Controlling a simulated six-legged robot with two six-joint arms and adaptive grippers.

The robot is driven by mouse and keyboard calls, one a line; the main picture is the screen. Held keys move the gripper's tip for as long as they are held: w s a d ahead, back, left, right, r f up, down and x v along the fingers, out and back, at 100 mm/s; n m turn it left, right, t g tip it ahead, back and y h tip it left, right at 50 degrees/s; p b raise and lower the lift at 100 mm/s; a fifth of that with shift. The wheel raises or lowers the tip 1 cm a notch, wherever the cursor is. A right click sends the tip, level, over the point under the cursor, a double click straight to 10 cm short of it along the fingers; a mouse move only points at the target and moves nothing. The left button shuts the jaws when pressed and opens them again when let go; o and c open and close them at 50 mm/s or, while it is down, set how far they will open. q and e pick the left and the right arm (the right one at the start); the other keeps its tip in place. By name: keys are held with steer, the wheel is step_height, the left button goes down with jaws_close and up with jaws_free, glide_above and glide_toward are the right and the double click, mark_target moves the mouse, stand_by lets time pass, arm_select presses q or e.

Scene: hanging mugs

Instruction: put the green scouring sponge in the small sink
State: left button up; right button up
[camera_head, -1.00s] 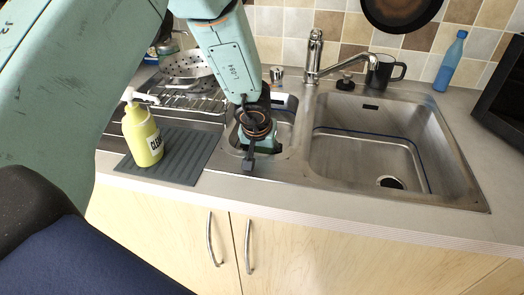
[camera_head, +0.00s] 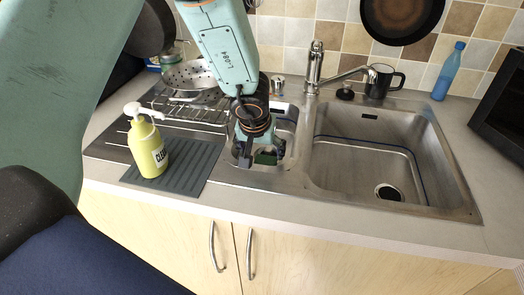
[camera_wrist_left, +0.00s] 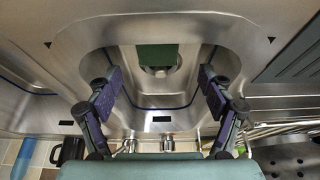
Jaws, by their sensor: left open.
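The green scouring sponge (camera_head: 266,158) is down in the small sink (camera_head: 285,118), mostly hidden by my gripper in the head view. In the left wrist view it is a dark green block (camera_wrist_left: 157,54) on the sink floor, partly over the drain. My left gripper (camera_head: 262,152) points down at the small sink. In the left wrist view its two fingers (camera_wrist_left: 160,92) are wide apart with nothing between them, and the sponge lies beyond the tips. My right gripper is not in view.
The large sink (camera_head: 375,160) is empty on the right. A tap (camera_head: 315,68), a black mug (camera_head: 380,80) and a blue bottle (camera_head: 448,70) stand behind. A yellow soap bottle (camera_head: 148,150) stands on the grey mat (camera_head: 185,180), with a metal colander (camera_head: 190,76) behind.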

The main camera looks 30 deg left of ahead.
mark_target(263, 163)
arm_select(q)
steer(key=p+v, duration=0.3)
steer(key=v, duration=0.4)
steer(key=shift+f, duration=0.15)
steer(key=b+x, duration=0.6)
steer(key=x, duration=0.6)
steer(key=shift+f+b, duration=0.1)
steer(key=shift+b, duration=0.3)
steer(key=shift+f, duration=0.5)
steer(key=shift+r, duration=0.15)
